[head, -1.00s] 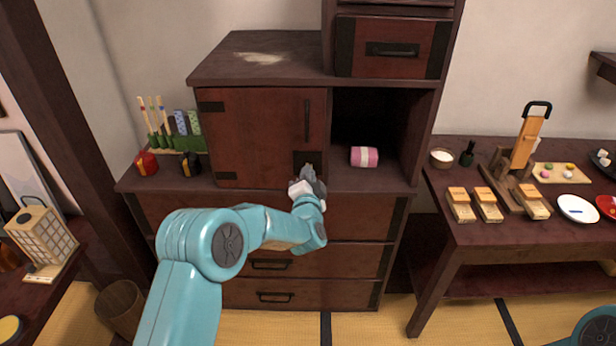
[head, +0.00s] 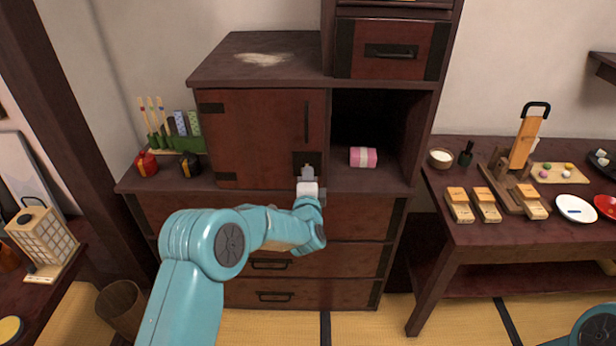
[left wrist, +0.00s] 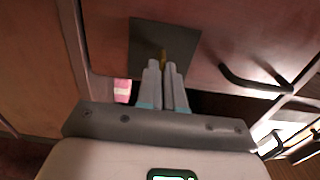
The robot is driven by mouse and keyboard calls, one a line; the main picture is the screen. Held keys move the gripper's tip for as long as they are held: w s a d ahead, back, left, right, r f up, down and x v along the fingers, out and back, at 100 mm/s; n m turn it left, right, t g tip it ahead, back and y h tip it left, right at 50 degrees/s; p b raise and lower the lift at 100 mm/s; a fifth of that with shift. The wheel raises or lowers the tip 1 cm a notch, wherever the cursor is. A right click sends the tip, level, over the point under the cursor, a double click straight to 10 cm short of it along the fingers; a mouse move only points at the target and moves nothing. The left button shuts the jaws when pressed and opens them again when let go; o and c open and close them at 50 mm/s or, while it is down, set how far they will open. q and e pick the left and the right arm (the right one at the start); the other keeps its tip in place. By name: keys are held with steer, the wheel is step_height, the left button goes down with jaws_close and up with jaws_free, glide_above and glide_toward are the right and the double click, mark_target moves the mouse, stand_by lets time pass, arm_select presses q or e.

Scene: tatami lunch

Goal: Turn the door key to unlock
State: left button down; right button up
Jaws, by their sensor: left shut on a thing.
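The cabinet door (head: 258,130) is dark red wood and looks closed, with a black vertical handle (head: 307,121) near its right edge. A dark square lock plate (head: 299,160) sits at its lower right corner; it also shows in the left wrist view (left wrist: 147,42). My left gripper (head: 307,172) is at this plate. In the left wrist view my left gripper's fingers (left wrist: 166,68) are shut on the brass key (left wrist: 163,55). Only a small bit of the key shows at the plate; the fingers hide the rest. My right gripper is not in view.
Red and black small containers (head: 146,163) stand left of the cabinet. A side table (head: 470,232) with wooden blocks and plates is at right.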

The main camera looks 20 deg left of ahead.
arm_select(q)
steer(key=shift+a+r, duration=0.15)
steer(key=shift+r, duration=0.05)
steer(key=c, duration=1.4)
jaws_free()
steer(key=shift+o, duration=0.6)
steer(key=shift+w+f, duration=0.1)
steer(key=shift+f, duration=0.05)
steer(key=b+v, duration=0.1)
steer(key=v, duration=1.5)
steer(key=shift+s+b, duration=0.2)
steer(key=shift+b, duration=0.15)
